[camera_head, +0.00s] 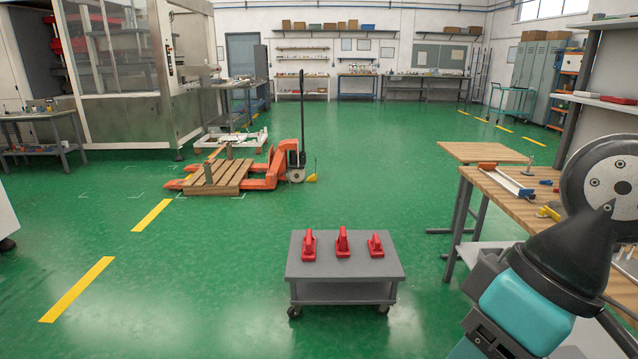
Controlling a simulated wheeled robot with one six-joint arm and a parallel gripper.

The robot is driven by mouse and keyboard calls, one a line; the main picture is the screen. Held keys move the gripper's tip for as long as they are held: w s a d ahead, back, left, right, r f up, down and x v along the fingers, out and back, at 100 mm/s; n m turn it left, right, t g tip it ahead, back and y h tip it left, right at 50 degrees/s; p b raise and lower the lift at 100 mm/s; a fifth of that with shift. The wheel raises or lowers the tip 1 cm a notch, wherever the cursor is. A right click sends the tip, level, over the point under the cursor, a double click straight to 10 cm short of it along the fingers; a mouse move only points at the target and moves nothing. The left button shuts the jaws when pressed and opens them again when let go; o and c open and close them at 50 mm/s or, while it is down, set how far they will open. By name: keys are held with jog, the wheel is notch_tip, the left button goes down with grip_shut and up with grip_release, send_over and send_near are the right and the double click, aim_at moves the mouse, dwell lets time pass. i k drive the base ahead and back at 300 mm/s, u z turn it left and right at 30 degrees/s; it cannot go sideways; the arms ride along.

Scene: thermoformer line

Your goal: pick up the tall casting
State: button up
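Three red castings stand upright in a row on top of a small grey wheeled cart (345,272) in the lower middle of the head view. The left casting (308,247) and the middle casting (342,244) look close in height, and I cannot tell for sure which is taller. The right casting (376,247) looks shorter. All are apart from each other. My arm's teal and black links show at the lower right, to the right of the cart. My gripper cannot be made out in this view, and nothing touches the castings.
A wooden workbench (508,205) with tools stands to the right of the cart. An orange pallet jack (282,165) with a wooden pallet (218,177) is behind it to the left. A large machine (130,75) stands at the back left. The green floor around the cart is clear.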

aim_at(342, 247)
jog(key=i, duration=2.45)
jog(key=u, duration=1.15)
